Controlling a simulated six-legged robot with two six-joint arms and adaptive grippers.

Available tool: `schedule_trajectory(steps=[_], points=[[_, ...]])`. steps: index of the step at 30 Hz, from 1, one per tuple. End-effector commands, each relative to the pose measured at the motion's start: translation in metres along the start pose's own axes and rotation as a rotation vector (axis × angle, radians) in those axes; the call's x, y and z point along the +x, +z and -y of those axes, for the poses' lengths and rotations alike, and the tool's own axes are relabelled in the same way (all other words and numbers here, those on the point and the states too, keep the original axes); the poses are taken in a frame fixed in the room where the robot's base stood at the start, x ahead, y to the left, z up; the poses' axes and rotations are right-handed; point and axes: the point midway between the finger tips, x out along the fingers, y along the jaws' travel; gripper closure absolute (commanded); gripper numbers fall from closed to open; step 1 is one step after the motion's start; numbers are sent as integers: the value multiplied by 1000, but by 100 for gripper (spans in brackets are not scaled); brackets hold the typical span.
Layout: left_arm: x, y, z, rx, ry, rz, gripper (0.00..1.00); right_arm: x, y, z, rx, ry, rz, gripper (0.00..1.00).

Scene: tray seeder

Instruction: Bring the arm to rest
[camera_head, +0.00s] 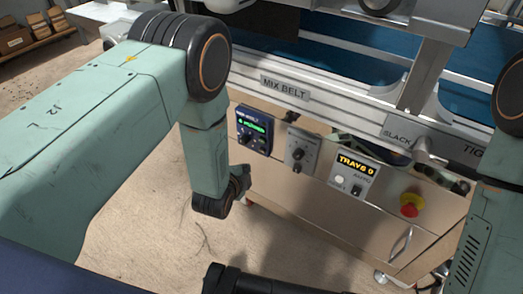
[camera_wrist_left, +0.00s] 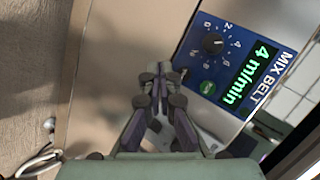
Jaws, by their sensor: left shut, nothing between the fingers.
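My left arm (camera_head: 95,125) comes in from the left in the head view, its forearm hanging down in front of the machine. The left gripper (camera_head: 241,178) shows only as a small dark part at the forearm's lower end, mostly hidden. In the left wrist view the gripper (camera_wrist_left: 161,78) is shut, with its fingers together and nothing between them. It points at the machine's front panel, beside the blue MIX BELT control box (camera_wrist_left: 226,65), which reads 4 m/min. The box (camera_head: 254,130) is just above and right of the gripper in the head view. My right gripper is not in view.
The machine front carries a grey dial box (camera_head: 300,150), a TRAYS 0 counter (camera_head: 353,173) and a red emergency button (camera_head: 412,205). A metal handle (camera_head: 400,245) sits lower right. Bare floor (camera_head: 170,215) lies below the left arm. Wooden shelving (camera_head: 35,35) stands far left.

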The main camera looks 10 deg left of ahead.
Motion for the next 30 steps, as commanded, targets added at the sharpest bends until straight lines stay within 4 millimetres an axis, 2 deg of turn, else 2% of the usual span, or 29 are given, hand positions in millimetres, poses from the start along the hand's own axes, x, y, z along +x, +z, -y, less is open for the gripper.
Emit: schedule_trajectory(steps=[17,22,26,29,30], points=[[0,0,0,-1,0,0,100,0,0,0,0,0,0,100],[0,1,-3,-113,15,5,100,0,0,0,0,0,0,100],[-17,13,-37,-342,123,59,100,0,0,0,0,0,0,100],[-49,31,-69,-543,231,153,100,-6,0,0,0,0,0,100],[-65,39,-80,-626,272,201,100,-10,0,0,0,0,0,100]])
